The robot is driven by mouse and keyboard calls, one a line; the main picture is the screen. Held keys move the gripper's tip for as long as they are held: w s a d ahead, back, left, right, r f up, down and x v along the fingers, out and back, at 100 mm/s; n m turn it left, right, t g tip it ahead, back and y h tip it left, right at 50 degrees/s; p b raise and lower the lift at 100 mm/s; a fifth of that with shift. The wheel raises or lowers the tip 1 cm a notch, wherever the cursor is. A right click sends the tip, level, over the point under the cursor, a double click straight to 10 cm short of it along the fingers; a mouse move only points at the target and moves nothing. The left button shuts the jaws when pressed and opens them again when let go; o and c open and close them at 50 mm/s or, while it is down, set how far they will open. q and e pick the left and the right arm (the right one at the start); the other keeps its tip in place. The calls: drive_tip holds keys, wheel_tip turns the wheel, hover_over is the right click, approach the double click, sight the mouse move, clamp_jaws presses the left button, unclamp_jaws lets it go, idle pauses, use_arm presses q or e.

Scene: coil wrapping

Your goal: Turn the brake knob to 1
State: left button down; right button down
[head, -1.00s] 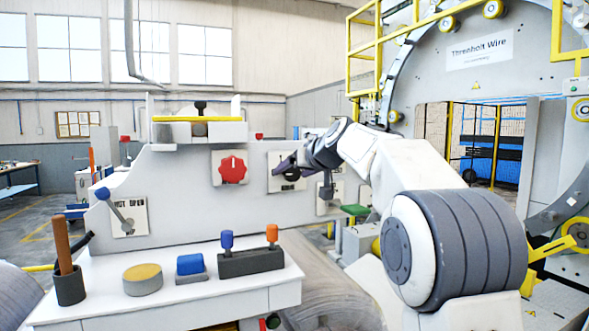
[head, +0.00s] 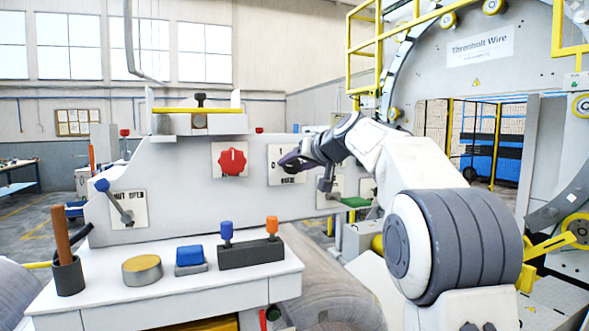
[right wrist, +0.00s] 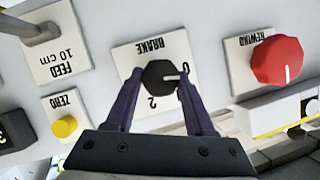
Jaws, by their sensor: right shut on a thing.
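The black brake knob (right wrist: 160,76) sits on a white plate marked BRAKE (right wrist: 132,60), which shows upside down in the right wrist view. My right gripper (right wrist: 157,80) is shut on the knob, with one purple finger on each side. The knob's white mark points right in that view, a little below the printed 0. A 2 shows below the knob; I cannot see a 1. In the head view my right gripper (head: 291,161) is at the brake plate (head: 276,174) and covers much of the knob. My left gripper is not in view.
A red rewind knob (head: 232,162) is left of the brake plate in the head view. In the wrist view a yellow ZERO button (right wrist: 65,127) and a FEED lever (right wrist: 42,34) are close by. A bench (head: 110,300) with coloured tools stands in front.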

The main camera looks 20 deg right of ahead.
drive_tip(key=m+y+b, duration=0.2)
drive_tip(key=m+t+b, duration=0.1)
drive_tip(key=m, duration=0.1)
drive_tip(key=shift+d+f+y, duration=0.15)
drive_tip(key=shift+f+y, duration=0.1)
drive_tip(key=shift+y, duration=0.15)
drive_tip(key=shift+m+t+y+b, duration=0.4)
drive_tip(key=shift+m+y+b, duration=0.2)
drive_tip(key=shift+m+b, duration=0.8)
drive_tip(key=shift+c, duration=1.3)
unclamp_jaws()
drive_tip(key=shift+s+d, duration=0.1)
